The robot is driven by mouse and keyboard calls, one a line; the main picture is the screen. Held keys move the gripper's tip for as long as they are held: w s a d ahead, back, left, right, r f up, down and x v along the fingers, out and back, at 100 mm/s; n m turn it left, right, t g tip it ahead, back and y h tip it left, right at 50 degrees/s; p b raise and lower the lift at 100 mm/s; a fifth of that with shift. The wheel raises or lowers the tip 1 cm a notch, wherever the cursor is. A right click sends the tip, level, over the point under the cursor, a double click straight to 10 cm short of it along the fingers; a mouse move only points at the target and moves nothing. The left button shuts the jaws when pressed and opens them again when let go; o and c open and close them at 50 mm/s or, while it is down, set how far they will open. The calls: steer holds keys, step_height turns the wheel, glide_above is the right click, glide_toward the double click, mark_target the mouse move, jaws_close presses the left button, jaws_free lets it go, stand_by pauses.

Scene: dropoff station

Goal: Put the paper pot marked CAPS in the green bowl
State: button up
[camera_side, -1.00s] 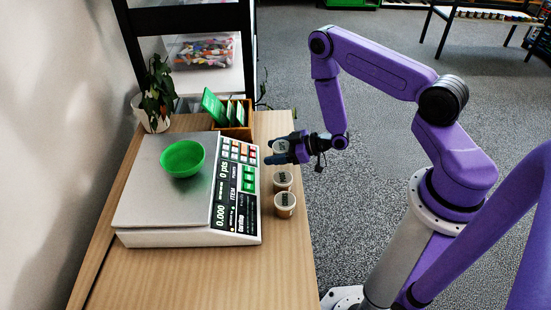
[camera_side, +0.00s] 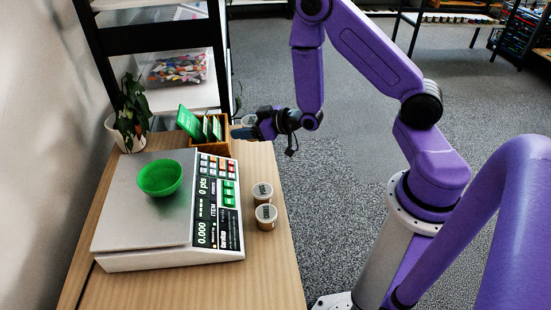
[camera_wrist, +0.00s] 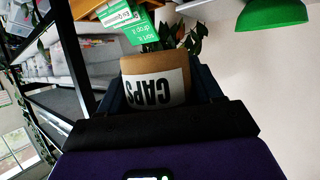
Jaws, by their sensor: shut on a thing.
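The paper pot marked CAPS (camera_wrist: 155,84) is between the fingers of my gripper (camera_side: 245,128), which is shut on it. Its label looks upside down in the wrist view. In the side view the pot (camera_side: 249,119) is mostly hidden by the fingers, raised above the table near the card box. The green bowl (camera_side: 160,178) sits on the scale's metal plate, to the left of and below my gripper in the picture. The bowl also shows at the top right of the wrist view (camera_wrist: 272,14). The part of it seen looks empty.
Two other paper pots, (camera_side: 262,193) and (camera_side: 266,217), stand on the table right of the scale (camera_side: 150,225). A wooden box with green cards (camera_side: 210,140) and a potted plant (camera_side: 130,115) stand behind the scale. A black shelf (camera_side: 150,35) rises at the back.

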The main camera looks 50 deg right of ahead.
mark_target(251, 121)
steer(key=r+m+h, duration=0.1)
steer(key=r, duration=0.1)
steer(key=s+r+m+h, duration=0.1)
steer(key=r, duration=0.1)
steer(key=shift+s+r, duration=0.15)
steer(key=shift+r, duration=0.05)
steer(key=shift+s+r+m+h, duration=0.4)
steer(key=shift+s+r+h, duration=0.1)
steer(key=shift+r+h, duration=0.25)
steer(key=shift+w+d+f, duration=0.1)
steer(key=shift+w+f, duration=0.1)
steer(key=shift+f, duration=0.25)
steer(key=f+n+y, duration=0.1)
steer(key=f, duration=0.1)
steer(key=w+f+n+y, duration=0.1)
steer(key=w+f+y, duration=0.1)
steer(key=f, duration=0.1)
steer(key=shift+f+n, duration=0.3)
steer(key=shift+n, duration=0.1)
step_height(251, 121, down, 7)
steer(key=s+n+g+y, duration=0.1)
steer(key=s+n+y, duration=0.1)
steer(key=n+y, duration=0.1)
steer(key=shift+s+a+n+g+y, duration=0.2)
steer(key=shift+a+n+g+y, duration=0.15)
steer(key=shift+y, duration=0.3)
steer(key=shift+f, duration=4.85)
steer(key=shift+f, duration=0.2)
